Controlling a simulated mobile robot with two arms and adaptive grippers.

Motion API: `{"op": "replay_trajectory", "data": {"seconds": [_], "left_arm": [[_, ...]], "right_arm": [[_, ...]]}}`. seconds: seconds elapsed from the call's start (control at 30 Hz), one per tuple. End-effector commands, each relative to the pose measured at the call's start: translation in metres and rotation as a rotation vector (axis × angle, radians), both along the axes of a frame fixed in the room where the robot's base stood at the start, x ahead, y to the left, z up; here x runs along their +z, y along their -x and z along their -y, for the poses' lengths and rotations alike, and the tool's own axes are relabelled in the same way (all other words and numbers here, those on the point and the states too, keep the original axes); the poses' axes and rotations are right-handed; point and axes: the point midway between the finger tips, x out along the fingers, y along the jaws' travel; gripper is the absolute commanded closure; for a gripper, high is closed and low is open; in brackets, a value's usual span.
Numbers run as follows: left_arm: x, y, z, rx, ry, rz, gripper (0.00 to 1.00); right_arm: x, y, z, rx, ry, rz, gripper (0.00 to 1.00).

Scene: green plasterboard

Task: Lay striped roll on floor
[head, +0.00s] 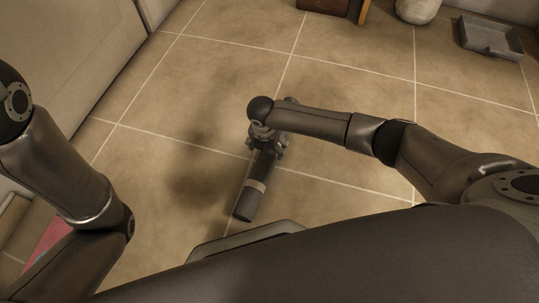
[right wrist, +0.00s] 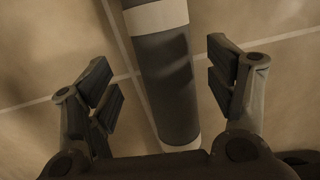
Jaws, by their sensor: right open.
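The striped roll (head: 248,201), dark grey with pale bands, shows below my right gripper (head: 264,142) in the head view. Its upper end is hidden behind the gripper and wrist. In the right wrist view the roll (right wrist: 165,75) runs between the two open fingers of the gripper (right wrist: 166,92), with a gap on both sides. It appears to lie on the tiled floor (head: 335,150); I cannot tell for sure whether it touches it. My left arm is at the left edge of the head view, and its gripper is out of the picture.
A grey tray (head: 490,38) stands on the floor at the top right, with a pale rounded object (head: 417,10) beside it. A brown box (head: 325,5) is at the top edge. A pale panel (head: 65,55) borders the upper left. The floor around the roll is clear.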

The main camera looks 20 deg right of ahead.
Motion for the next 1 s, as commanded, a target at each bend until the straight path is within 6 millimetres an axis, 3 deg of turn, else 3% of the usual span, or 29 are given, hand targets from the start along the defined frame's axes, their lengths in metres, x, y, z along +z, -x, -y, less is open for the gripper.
{"op": "replay_trajectory", "data": {"seconds": [0.03,0.3,0.67,1.0], "left_arm": [[-0.010,0.004,0.000,0.000,0.000,0.010,0.60],[-0.031,0.006,0.000,0.001,-0.001,0.017,0.60],[-0.032,0.007,0.000,0.001,-0.001,0.018,0.60],[-0.033,0.007,0.001,0.001,-0.001,0.018,0.60]], "right_arm": [[-0.012,0.000,0.002,0.000,0.000,0.000,0.23],[-0.035,-0.003,0.008,-0.001,0.000,0.000,0.23],[-0.037,-0.003,0.008,-0.001,0.001,0.001,0.23],[-0.037,-0.003,0.008,-0.001,0.001,0.001,0.64]]}}
